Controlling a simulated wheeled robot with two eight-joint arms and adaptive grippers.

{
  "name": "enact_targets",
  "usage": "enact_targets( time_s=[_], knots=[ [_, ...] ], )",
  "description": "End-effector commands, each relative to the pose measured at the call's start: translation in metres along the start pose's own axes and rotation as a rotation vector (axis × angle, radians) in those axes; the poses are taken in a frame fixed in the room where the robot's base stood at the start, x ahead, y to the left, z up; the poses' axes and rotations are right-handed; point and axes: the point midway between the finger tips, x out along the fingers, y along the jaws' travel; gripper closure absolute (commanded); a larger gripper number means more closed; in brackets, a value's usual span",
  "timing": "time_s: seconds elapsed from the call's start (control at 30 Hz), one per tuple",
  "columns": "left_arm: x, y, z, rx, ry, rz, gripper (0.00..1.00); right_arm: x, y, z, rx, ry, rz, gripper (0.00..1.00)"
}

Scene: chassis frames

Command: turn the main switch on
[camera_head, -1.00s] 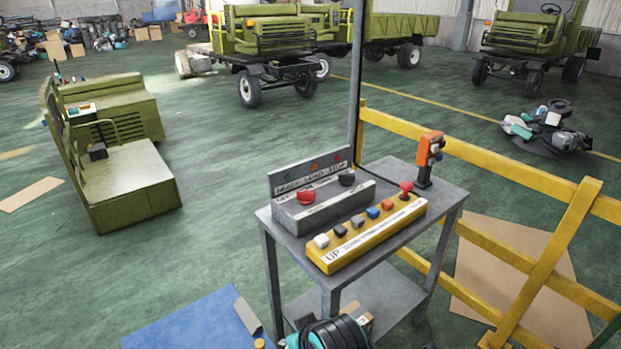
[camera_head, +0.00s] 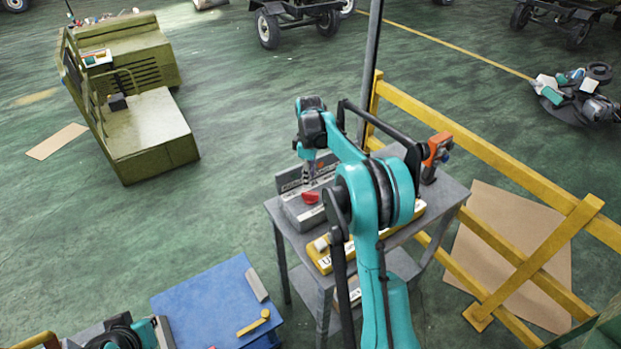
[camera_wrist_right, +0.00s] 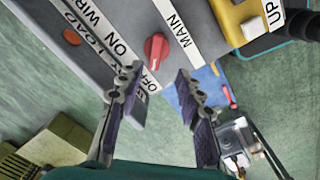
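The main switch is a red knob (camera_head: 311,197) on the grey control box (camera_head: 297,213) on the table. In the right wrist view the red knob (camera_wrist_right: 155,46) sits beside a MAIN label, with ON and OFF labels near it. My right gripper (camera_head: 310,180) is above the box, near the knob. In the right wrist view its two fingers (camera_wrist_right: 158,76) are spread, with nothing between them, and the knob lies just beyond the tips, apart from them.
A yellow button box (camera_head: 322,262), partly hidden by my right arm, stands in front of the grey box. A yellow railing (camera_head: 480,135) runs behind. A blue surface (camera_head: 205,300) lies at the lower left.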

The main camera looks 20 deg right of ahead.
Motion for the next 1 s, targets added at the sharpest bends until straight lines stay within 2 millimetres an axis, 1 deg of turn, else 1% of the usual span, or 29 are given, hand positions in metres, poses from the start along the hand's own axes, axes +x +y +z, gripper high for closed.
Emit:
enact_targets(
  time_s=[0.03, 0.17, 0.27, 0.5, 0.63, 0.8, 1.0],
  knots=[
    [-0.007, 0.000, -0.005, 0.000, 0.000, 0.000, 1.00, 0.000, 0.006, 0.001, -0.016, -0.006, -0.011, 0.64],
    [-0.009, 0.000, -0.006, 0.000, 0.000, 0.000, 1.00, 0.010, 0.012, 0.001, -0.041, -0.012, -0.025, 0.64],
    [-0.007, 0.000, -0.005, 0.000, 0.000, 0.000, 1.00, 0.022, 0.013, 0.002, -0.045, -0.013, -0.027, 0.64],
    [-0.003, 0.000, -0.002, 0.000, 0.000, 0.000, 1.00, 0.063, 0.011, 0.002, -0.044, -0.012, -0.026, 0.64],
    [-0.002, 0.000, -0.001, 0.000, 0.000, 0.000, 1.00, 0.078, 0.011, 0.002, -0.043, -0.012, -0.026, 0.64],
    [-0.001, 0.000, -0.001, 0.000, 0.000, 0.000, 1.00, 0.086, 0.010, 0.002, -0.043, -0.012, -0.025, 0.64],
    [-0.002, 0.000, -0.001, 0.000, 0.000, 0.000, 1.00, 0.086, 0.010, 0.002, -0.043, -0.012, -0.025, 0.64]
  ],
)
